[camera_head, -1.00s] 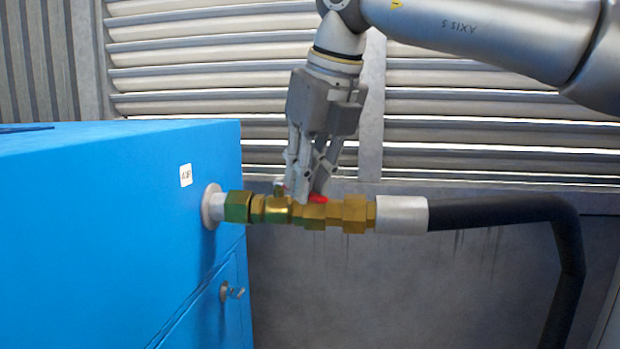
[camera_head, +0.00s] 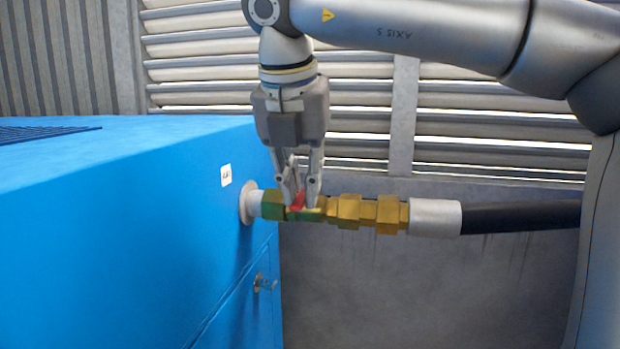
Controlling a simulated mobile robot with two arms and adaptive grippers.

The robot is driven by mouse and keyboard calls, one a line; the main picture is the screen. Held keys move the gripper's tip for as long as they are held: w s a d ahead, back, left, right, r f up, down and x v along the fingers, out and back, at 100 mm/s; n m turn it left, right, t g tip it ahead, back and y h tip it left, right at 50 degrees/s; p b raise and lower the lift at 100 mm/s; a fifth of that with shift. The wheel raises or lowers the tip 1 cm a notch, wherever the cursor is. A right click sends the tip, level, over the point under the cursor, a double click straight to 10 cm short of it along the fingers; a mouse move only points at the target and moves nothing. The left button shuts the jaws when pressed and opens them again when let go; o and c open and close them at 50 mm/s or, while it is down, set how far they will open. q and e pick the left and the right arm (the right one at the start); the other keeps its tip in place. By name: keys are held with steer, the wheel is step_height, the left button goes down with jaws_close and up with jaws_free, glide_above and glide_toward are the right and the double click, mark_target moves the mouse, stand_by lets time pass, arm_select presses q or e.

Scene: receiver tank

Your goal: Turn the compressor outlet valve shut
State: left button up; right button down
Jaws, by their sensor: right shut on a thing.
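The compressor outlet valve (camera_head: 349,208) is a brass fitting in the line between the blue compressor (camera_head: 130,210) and the black hose (camera_head: 515,217). Its red handle (camera_head: 298,201) shows between the fingers of my right gripper (camera_head: 302,203). My right gripper points down onto the valve from above and is shut on the handle. The fingers hide part of the handle and of the valve body, so the handle's exact angle is hard to tell. My left gripper is not in view.
The hose's pale metal sleeve (camera_head: 434,217) joins the brass fittings on the right. A key-like latch (camera_head: 264,284) sticks out of the compressor's panel below. A louvred wall (camera_head: 475,125) stands behind. The space below the hose is clear.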

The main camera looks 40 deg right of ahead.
steer(key=shift+w+r, duration=0.15)
steer(key=shift+r, duration=0.1)
steer(key=c, duration=1.9)
jaws_free()
steer(key=o, duration=0.5)
steer(key=shift+a, duration=0.1)
steer(key=shift+f, duration=0.15)
steer(key=shift+a+r, duration=0.1)
steer(key=shift+r, duration=0.15)
steer(key=s+a, duration=0.2)
steer(key=a, duration=0.1)
steer(key=s+a, duration=0.5)
steer(key=a, duration=0.1)
steer(key=shift+s+a+r, duration=0.3)
steer(key=shift+s, duration=0.1)
